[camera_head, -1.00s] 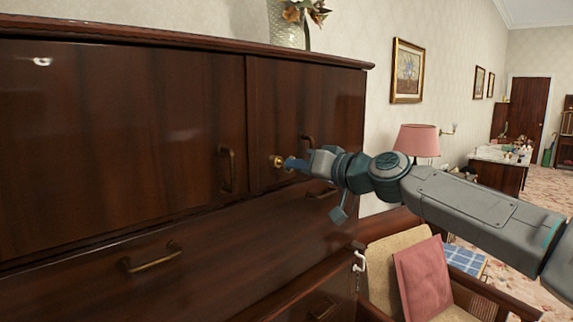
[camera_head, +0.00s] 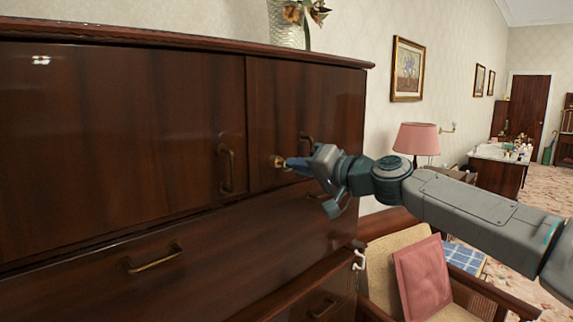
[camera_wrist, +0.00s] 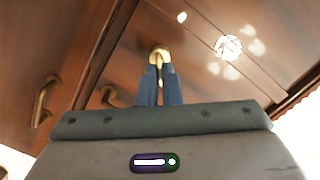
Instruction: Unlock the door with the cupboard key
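The dark wooden cupboard (camera_head: 120,130) fills the left of the head view. Its right door (camera_head: 335,95) is closed, with a round brass lock fitting (camera_head: 277,161) low near its left edge. My gripper (camera_head: 291,163) is at this fitting, its blue fingers pointing at the door. In the wrist view the two fingers (camera_wrist: 158,72) are close together, with a thin gold strip, seemingly the key (camera_wrist: 160,79), between them. Its tip is hidden at the brass fitting (camera_wrist: 158,53), so how deep it sits cannot be seen.
Brass handles stick out beside the lock, on the left door (camera_head: 227,168) and the right door (camera_head: 306,143). A drawer handle (camera_head: 152,258) is below. A vase (camera_head: 288,25) stands on top. An armchair with a pink cushion (camera_head: 421,278) is at the lower right, near my arm.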

